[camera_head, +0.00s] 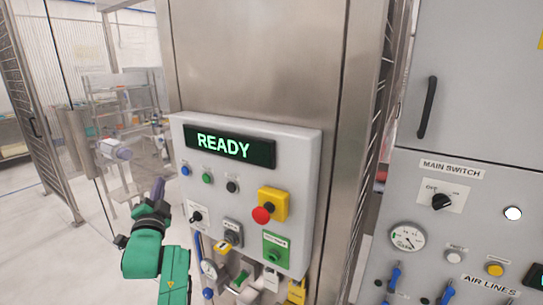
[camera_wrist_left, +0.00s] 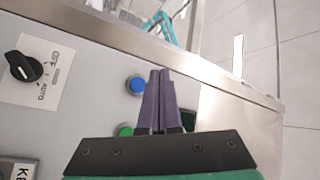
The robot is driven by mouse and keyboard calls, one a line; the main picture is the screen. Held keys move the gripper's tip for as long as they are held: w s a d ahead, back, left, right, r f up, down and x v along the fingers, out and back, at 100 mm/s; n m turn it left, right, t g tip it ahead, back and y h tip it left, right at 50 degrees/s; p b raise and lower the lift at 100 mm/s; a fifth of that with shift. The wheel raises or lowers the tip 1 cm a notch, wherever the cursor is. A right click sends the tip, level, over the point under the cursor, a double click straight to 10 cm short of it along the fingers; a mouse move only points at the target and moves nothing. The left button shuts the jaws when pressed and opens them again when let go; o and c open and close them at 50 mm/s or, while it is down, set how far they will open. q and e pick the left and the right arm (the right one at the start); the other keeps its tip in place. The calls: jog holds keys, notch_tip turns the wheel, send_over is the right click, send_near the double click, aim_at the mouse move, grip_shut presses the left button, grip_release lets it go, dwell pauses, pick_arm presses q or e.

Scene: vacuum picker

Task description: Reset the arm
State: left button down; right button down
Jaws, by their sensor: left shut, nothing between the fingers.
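My left arm is green and comes in at the lower left of the head view. Its left gripper (camera_head: 158,188) has dark purple fingers and is in front of the left side of a grey control panel (camera_head: 301,166). In the left wrist view the gripper's fingers (camera_wrist_left: 161,78) lie together, shut and empty. A blue button (camera_wrist_left: 136,84) shows just left of the fingers there, and a green button (camera_wrist_left: 125,131) is partly hidden by the gripper. The panel's display (camera_head: 229,147) reads READY in green. My right gripper is not in view.
The panel carries a red stop button (camera_head: 261,215) on a yellow box and a black selector knob (camera_head: 196,216). It sits on a steel column (camera_head: 255,60). A grey cabinet (camera_head: 490,80) with a main switch (camera_head: 441,201) stands right. Open floor lies left.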

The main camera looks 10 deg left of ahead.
pick_arm(q)
jog(key=s+d+f+n+g+h, duration=0.1)
jog(key=s+d+f+g+h, duration=0.15)
jog(key=f, duration=0.35)
jog(key=s+d+f+g+h, duration=0.1)
jog(key=d+f+g, duration=0.15)
jog(key=f, duration=0.45)
jog(key=s+d+f+n+g+h, duration=0.25)
jog(key=s+d+f+g, duration=0.25)
jog(key=s+d+f, duration=0.45)
jog(key=s+d+f+n+g+h, duration=0.1)
jog(key=s+d+f+g+h, duration=0.4)
jog(key=s+f, duration=0.6)
jog(key=s+f+g+y+b, duration=0.1)
jog(key=s+f+b, duration=0.15)
jog(key=f, duration=1.95)
jog(key=s+a+f+g, duration=0.1)
jog(key=s+a+f, duration=0.1)
jog(key=s+f, duration=1.4)
jog(key=shift+s+f+m+b, duration=0.15)
jog(key=shift+s+m+b, duration=0.25)
jog(key=shift+s, duration=0.45)
